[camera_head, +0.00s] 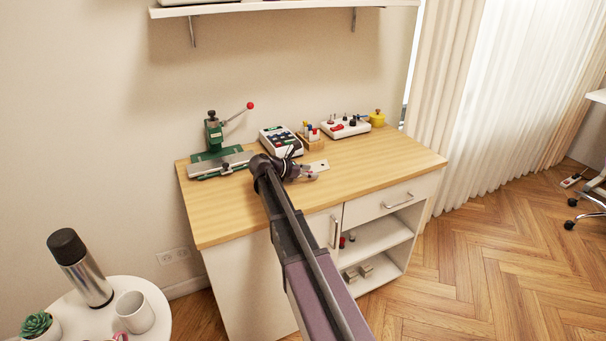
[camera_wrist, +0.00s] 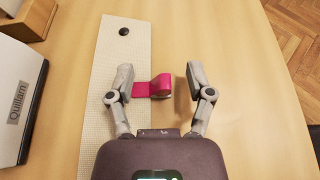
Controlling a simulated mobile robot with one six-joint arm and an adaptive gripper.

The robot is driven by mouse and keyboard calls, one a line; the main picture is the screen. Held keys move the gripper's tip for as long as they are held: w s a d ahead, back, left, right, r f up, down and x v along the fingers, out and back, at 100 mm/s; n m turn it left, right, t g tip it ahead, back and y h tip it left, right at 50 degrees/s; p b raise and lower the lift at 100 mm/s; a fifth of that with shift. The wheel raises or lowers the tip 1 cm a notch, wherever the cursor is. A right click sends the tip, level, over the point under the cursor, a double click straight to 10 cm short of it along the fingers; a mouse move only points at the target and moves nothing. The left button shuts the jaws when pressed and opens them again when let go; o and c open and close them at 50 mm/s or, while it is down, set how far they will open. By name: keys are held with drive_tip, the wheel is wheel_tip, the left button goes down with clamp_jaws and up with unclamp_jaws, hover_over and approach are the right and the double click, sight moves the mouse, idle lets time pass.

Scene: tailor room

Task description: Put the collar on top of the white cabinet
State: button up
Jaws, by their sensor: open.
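A small magenta curled band (camera_wrist: 155,87), which looks like the collar, lies on the wooden top, partly over a pale strip. In the wrist view my open gripper (camera_wrist: 158,82) has one finger on each side of it. The band sits closer to the left finger; whether that finger touches it is unclear. In the head view my gripper (camera_head: 303,172) is low over the worktop, and the band cannot be made out there. A white cabinet (camera_head: 240,283) with a wooden top (camera_head: 222,220), a drawer and open shelves stands under the gripper.
The pale strip (camera_wrist: 116,62) bears a black knob (camera_wrist: 123,31). A green clamp device (camera_head: 214,135), a keyed box (camera_head: 281,140) and a switch box (camera_head: 345,126) line the back. A round white table (camera_head: 70,318) holds a flask (camera_head: 82,268) and mug (camera_head: 134,312). The worktop's right side is clear.

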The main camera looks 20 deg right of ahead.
sight(310, 171)
idle(0.4)
drive_tip(key=c, duration=0.9)
drive_tip(key=shift+c, duration=0.2)
drive_tip(key=shift+r, duration=0.1)
wheel_tip(310, 171, up, 3)
drive_tip(key=p, duration=0.3)
drive_tip(key=shift+r+p, duration=0.15)
drive_tip(key=shift+p, duration=0.15)
drive_tip(key=s+d, duration=0.3)
drive_tip(key=s+d+r+p, duration=0.1)
drive_tip(key=s+d, duration=0.6)
drive_tip(key=shift+s+d+r, duration=0.25)
drive_tip(key=shift+s+d, duration=0.05)
drive_tip(key=shift+s, duration=0.1)
drive_tip(key=shift+s+d, duration=0.3)
drive_tip(key=shift+d, duration=0.05)
